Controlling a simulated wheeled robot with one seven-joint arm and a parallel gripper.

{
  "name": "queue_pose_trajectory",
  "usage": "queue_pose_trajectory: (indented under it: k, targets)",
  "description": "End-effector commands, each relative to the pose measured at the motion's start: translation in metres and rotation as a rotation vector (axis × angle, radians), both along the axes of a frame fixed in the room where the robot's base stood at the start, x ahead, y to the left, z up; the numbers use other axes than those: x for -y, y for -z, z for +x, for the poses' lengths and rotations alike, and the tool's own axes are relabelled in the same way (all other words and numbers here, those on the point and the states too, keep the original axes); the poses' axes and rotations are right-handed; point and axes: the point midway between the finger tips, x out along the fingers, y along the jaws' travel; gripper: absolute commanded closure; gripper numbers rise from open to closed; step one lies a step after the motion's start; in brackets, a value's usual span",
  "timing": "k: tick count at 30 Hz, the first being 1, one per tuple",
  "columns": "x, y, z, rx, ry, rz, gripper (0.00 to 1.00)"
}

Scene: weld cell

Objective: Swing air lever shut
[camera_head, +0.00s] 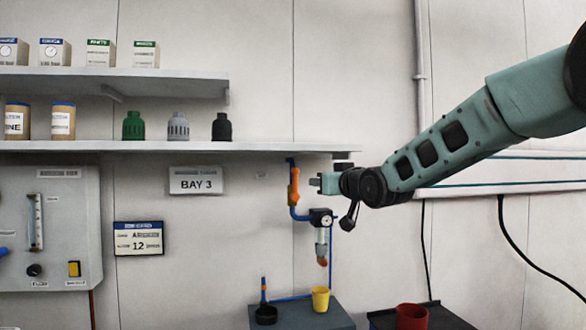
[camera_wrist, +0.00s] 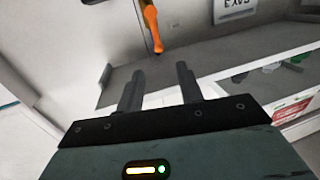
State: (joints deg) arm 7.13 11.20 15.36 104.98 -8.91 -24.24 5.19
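The air lever (camera_head: 294,187) is orange and stands upright along the blue air pipe (camera_head: 291,207) on the wall. In the wrist view the lever (camera_wrist: 152,28) hangs at the top, just beyond the fingertips. My gripper (camera_head: 316,182) is right of the lever in the head view, apart from it. In the wrist view its two dark fingers (camera_wrist: 157,78) are spread with nothing between them. A small gauge (camera_head: 326,219) sits on the fitting below the lever.
A shelf (camera_head: 150,146) with several containers runs above left. A control panel (camera_head: 60,235) is at the far left. Below stand a yellow cup (camera_head: 320,299) and a red cup (camera_head: 411,316). The wall left of the pipe is clear around the BAY 3 sign (camera_head: 196,181).

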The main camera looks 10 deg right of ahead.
Motion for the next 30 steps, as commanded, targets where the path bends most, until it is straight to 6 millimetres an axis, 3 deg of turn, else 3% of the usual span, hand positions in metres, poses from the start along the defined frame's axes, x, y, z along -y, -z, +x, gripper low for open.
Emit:
queue_pose_trajectory:
  k: [2, 8, 30]
  targets:
    - [0.006, -0.010, 0.005, 0.026, 0.008, 0.003, 0.63]
    - [0.003, -0.012, 0.024, 0.028, 0.007, 0.007, 0.63]
    - [-0.024, -0.013, 0.153, 0.027, 0.007, 0.005, 0.63]
